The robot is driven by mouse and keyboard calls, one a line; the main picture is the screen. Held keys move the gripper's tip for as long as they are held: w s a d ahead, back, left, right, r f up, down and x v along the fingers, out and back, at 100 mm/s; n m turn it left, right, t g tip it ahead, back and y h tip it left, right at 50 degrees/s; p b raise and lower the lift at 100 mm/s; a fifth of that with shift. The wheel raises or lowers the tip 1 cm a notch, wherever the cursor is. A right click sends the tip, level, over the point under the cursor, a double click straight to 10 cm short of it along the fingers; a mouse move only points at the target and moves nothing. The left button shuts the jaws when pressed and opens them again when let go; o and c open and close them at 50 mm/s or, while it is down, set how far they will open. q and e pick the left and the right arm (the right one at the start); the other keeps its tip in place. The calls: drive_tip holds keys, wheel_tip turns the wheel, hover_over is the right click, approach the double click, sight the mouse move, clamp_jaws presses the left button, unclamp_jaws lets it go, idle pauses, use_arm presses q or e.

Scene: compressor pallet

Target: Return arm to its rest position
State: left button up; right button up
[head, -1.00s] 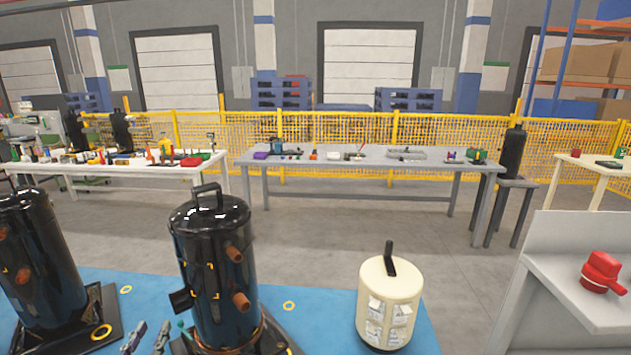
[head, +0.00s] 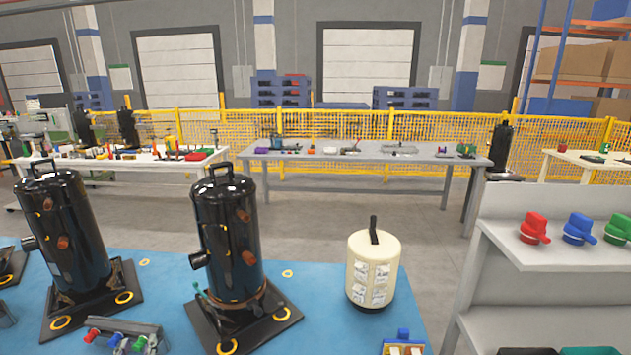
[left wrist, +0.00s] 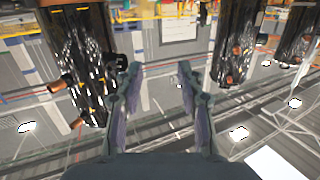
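My left gripper (left wrist: 158,76) shows in the left wrist view with its two fingers spread apart. Nothing is between them. A black compressor (left wrist: 78,60) is left of the fingers in that view, and another black compressor (left wrist: 238,45) is to the right. In the head view the left gripper is not clear; a small grey piece at the lower left edge cannot be made out. My right gripper is in neither view. Two black compressors, one at left (head: 75,240) and one nearer the middle (head: 228,235), stand upright on dark base plates.
A cream tank (head: 373,268) stands on the blue surface (head: 330,325). A rack with coloured valves (head: 118,340) is at the lower front. A grey shelf (head: 540,262) at right holds red, blue and green valves. Worktables and a yellow fence (head: 330,125) stand behind.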

use_arm(q)
drive_tip(key=s+d+f+m+g+h, duration=0.45)
drive_tip(key=s+d+f+g, duration=0.8)
drive_tip(key=s+f, duration=0.4)
wheel_tip(320, 180, down, 29)
drive_tip(key=s+a+b, duration=0.2)
drive_tip(key=s+b, duration=0.1)
drive_tip(key=b, duration=0.3)
drive_tip(key=s+a+f+g+b, duration=0.1)
drive_tip(key=s+f+b, duration=0.1)
drive_tip(key=s+f, duration=0.7)
drive_tip(key=s+a+f+g+b, duration=0.1)
drive_tip(key=s+f+b, duration=0.1)
drive_tip(key=s+f, duration=0.75)
wheel_tip(320, 180, up, 12)
drive_tip(key=p, duration=1.4)
drive_tip(key=shift+d+f+n, duration=0.2)
drive_tip(key=shift+n, duration=0.15)
